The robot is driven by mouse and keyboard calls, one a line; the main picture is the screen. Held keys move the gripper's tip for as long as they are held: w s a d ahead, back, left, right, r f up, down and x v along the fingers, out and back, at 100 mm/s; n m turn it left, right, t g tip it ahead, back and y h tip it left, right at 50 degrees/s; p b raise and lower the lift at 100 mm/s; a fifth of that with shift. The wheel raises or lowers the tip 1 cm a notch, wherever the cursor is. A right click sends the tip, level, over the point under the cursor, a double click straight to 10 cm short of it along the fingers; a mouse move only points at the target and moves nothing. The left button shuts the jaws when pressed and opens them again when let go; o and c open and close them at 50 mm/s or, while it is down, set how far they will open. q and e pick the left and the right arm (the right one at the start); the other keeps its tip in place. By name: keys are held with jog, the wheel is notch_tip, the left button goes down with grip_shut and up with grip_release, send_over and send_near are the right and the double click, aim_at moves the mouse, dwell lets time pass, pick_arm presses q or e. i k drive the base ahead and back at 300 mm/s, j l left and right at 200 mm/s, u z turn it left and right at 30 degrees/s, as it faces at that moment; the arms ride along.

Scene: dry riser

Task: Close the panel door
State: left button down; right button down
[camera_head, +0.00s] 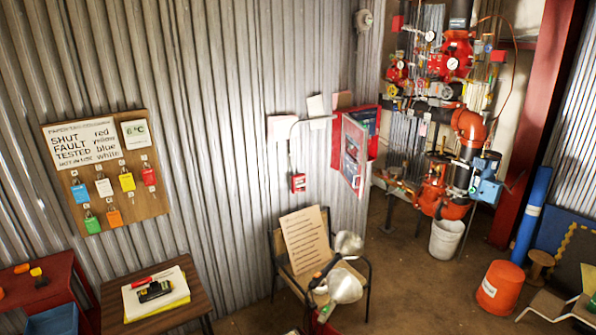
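A red panel box (373,122) is fixed to the corrugated wall, right of the middle of the head view. Its panel door (354,155) stands open, swung out from the box, with a grey face and a red edge. The door partly hides the inside of the box. Neither of my grippers is in view, and nothing is seen touching the door.
A chair (283,262) with a paper-covered board and a two-headed lamp (345,285) stand below the panel. Red pipework (466,125) is to the right, with a white bucket (446,238) beneath it. A tag board (106,180) hangs left.

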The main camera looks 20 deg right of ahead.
aim_at(349, 155)
jog(key=i+l+u, duration=0.15)
jog(key=l+u, duration=0.25)
jog(key=l, duration=0.6)
jog(key=l+u, duration=0.45)
jog(key=l, duration=0.55)
